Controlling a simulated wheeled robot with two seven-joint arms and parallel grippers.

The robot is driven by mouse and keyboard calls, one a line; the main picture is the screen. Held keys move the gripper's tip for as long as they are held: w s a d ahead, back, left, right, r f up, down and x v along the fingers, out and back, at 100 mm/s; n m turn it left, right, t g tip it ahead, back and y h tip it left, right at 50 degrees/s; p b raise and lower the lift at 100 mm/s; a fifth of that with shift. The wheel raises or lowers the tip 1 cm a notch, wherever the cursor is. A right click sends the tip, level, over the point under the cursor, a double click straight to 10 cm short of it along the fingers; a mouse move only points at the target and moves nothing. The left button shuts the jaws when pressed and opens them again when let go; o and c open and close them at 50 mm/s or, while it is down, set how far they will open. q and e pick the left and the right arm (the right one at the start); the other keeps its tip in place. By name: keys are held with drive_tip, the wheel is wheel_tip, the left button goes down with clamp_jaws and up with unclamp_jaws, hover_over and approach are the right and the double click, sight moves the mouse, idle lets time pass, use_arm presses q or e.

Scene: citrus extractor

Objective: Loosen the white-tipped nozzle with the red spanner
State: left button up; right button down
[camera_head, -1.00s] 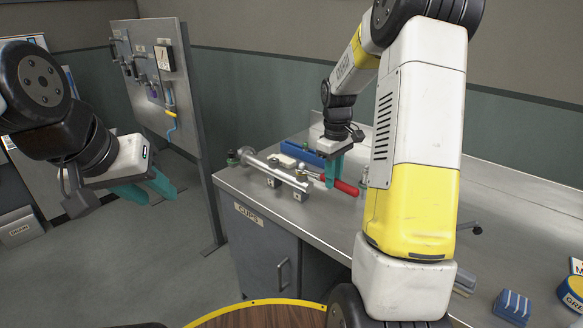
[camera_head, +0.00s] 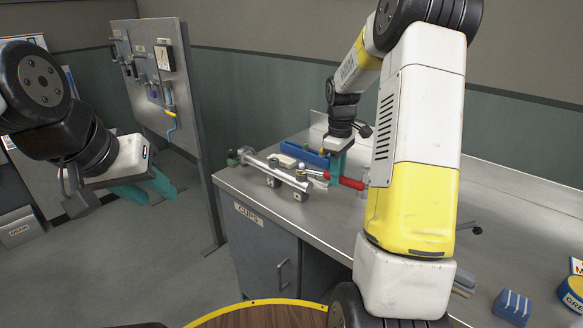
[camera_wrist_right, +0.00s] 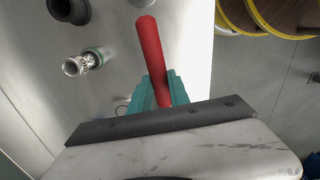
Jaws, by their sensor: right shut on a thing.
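The red spanner (camera_head: 351,183) is in my right gripper (camera_head: 337,172), low over the metal bench. In the right wrist view its red handle (camera_wrist_right: 150,48) passes between the teal fingers of my right gripper (camera_wrist_right: 165,90), which are shut on it. The spanner's head end points left, to the right end of a metal tube assembly (camera_head: 272,171); whether it touches is too small to tell. I cannot make out the nozzle's white tip. My left gripper (camera_head: 147,190) is empty and open, over the floor left of the bench.
A blue tray (camera_head: 310,157) lies behind the tube. The wrist view shows a metal fitting with a green ring (camera_wrist_right: 84,62) left of the handle. My right arm hides part of the bench. Blue blocks (camera_head: 512,306) and a round yellow-and-blue container (camera_head: 573,293) stand at front right.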

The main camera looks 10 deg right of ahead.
drive_tip(key=shift+w+d+n, duration=0.4)
drive_tip(key=shift+w, duration=0.05)
drive_tip(key=shift+s+a+m, duration=0.85)
drive_tip(key=shift+a+m, duration=0.1)
drive_tip(key=shift+m, duration=0.15)
idle(1.2)
drive_tip(key=c, duration=2)
unclamp_jaws()
clamp_jaws()
drive_tip(key=shift+s+a, duration=0.1)
drive_tip(key=shift+s, duration=0.05)
